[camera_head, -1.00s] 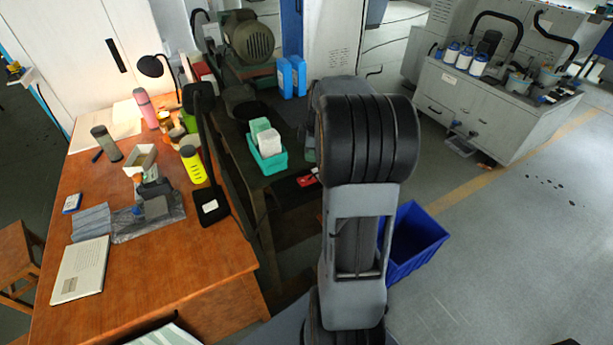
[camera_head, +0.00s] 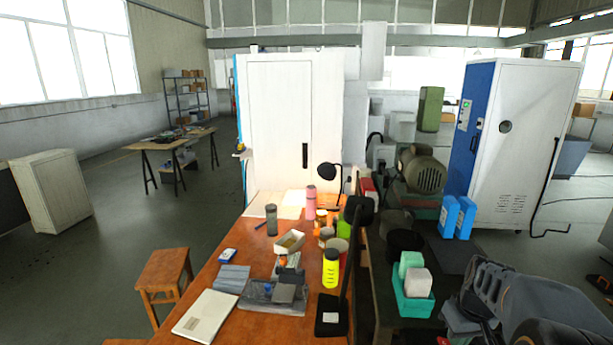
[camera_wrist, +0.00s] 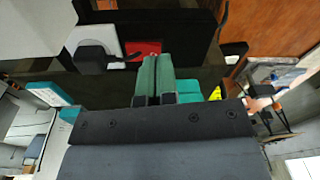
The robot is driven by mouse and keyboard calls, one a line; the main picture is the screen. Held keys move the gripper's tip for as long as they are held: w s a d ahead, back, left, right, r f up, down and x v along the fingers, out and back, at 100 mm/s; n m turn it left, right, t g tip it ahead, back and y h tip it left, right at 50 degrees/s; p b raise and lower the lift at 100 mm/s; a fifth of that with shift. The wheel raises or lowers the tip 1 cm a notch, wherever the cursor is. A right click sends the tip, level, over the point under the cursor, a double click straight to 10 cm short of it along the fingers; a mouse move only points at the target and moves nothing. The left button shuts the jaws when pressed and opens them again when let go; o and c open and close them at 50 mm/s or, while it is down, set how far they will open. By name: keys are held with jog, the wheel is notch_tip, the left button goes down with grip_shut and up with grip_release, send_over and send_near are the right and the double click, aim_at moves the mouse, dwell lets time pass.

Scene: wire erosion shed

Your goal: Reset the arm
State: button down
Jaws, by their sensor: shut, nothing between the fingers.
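My arm (camera_head: 545,305) shows at the lower right corner of the head view, with its links bent and partly cut off by the frame edge. My gripper (camera_wrist: 156,58) shows in the wrist view, with its two greenish fingers side by side and touching. Nothing is held between them. The fingers point over a dark area with a red item (camera_wrist: 143,47) beyond, and a teal container (camera_wrist: 189,88) shows just right of them. I cannot make out the gripper in the head view.
A wooden table (camera_head: 215,300) holds bottles, a laptop-like white panel (camera_head: 206,316) and a black lamp (camera_head: 330,172). Beside my arm stand a teal bin (camera_head: 413,303) with blocks and blue containers (camera_head: 457,217). A blue-white cabinet (camera_head: 510,145) stands behind.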

jog(key=s+a+r+t, duration=0.1)
jog(key=s+a, duration=0.3)
jog(key=a, duration=0.4)
jog(key=s+a+r+t, duration=0.2)
jog(key=s+a+r, duration=0.2)
jog(key=a, duration=0.4)
jog(key=shift+s+a+r+m+t+h, duration=0.15)
jog(key=shift+a+r+m+t+h, duration=0.15)
jog(key=shift+m, duration=0.1)
